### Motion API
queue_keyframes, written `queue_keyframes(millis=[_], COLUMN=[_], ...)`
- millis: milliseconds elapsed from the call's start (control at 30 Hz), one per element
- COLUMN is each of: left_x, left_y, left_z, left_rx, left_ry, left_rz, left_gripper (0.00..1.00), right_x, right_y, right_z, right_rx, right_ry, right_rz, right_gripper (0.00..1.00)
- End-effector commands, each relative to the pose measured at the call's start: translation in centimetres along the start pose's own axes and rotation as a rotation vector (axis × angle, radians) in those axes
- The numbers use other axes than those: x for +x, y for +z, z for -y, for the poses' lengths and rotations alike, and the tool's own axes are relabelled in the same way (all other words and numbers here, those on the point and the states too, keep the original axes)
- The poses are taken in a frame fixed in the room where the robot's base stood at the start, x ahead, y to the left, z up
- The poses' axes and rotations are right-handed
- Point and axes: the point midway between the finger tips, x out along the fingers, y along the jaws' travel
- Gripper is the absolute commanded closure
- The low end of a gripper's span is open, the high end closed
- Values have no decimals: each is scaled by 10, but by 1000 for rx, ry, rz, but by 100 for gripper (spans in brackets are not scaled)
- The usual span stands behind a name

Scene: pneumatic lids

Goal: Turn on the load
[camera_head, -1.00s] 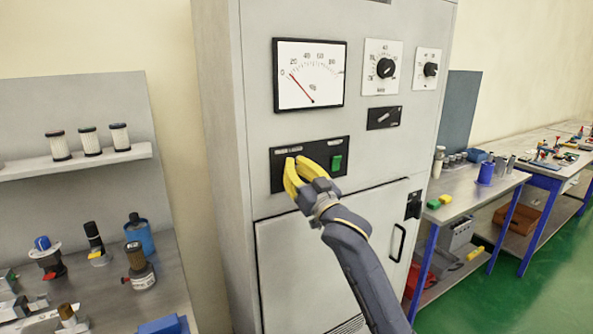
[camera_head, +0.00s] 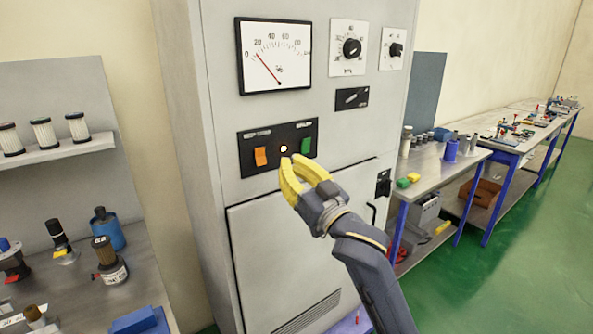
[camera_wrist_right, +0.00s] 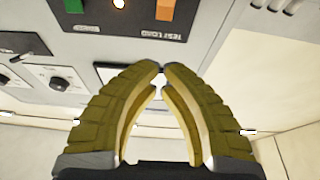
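The grey cabinet has a black switch panel (camera_head: 246,164) with an orange rocker switch (camera_head: 261,156) on the left and a green one (camera_head: 306,146) on the right. A small round light (camera_head: 283,149) between them glows whitish. In the right wrist view the orange switch (camera_wrist_right: 165,9) is at the top, beside a label that seems to read TEST LOAD; the green switch (camera_wrist_right: 74,5) is left of it. My right gripper (camera_head: 291,160) has its yellow fingertips together, empty, just in front of the panel below the light, apart from both switches. My left gripper is not in view.
Above the panel are a dial meter (camera_head: 274,55), its red needle near the low end, two round knobs (camera_head: 352,48) and a black selector (camera_head: 351,98). A cabinet door (camera_head: 290,250) lies below. Workbenches with parts stand at both sides.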

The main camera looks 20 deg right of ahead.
Motion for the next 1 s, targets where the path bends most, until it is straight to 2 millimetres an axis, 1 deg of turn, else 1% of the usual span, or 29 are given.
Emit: queue_keyframes(millis=[100, 300, 667, 733, 767, 867, 967, 1000], left_x=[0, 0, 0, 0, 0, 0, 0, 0], left_y=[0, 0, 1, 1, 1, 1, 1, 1], left_z=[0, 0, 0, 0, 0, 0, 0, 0], left_rx=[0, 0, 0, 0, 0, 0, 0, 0], left_ry=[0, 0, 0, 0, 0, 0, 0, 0], left_rz=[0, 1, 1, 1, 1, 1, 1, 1], left_gripper=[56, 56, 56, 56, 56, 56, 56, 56], right_x=[-11, -20, -20, -19, -18, -13, -6, -5], right_y=[-3, -6, -6, -2, 2, 28, 76, 99], right_z=[0, 0, 0, -2, -3, -11, -25, -31], right_rx=[1, 0, 0, 1, 3, 9, 15, 18], right_ry=[0, 1, 1, 3, 6, 24, 55, 68], right_rz=[0, 0, 1, 7, 14, 56, 128, 163], right_gripper=[100, 100, 100, 100, 100, 100, 100, 100])
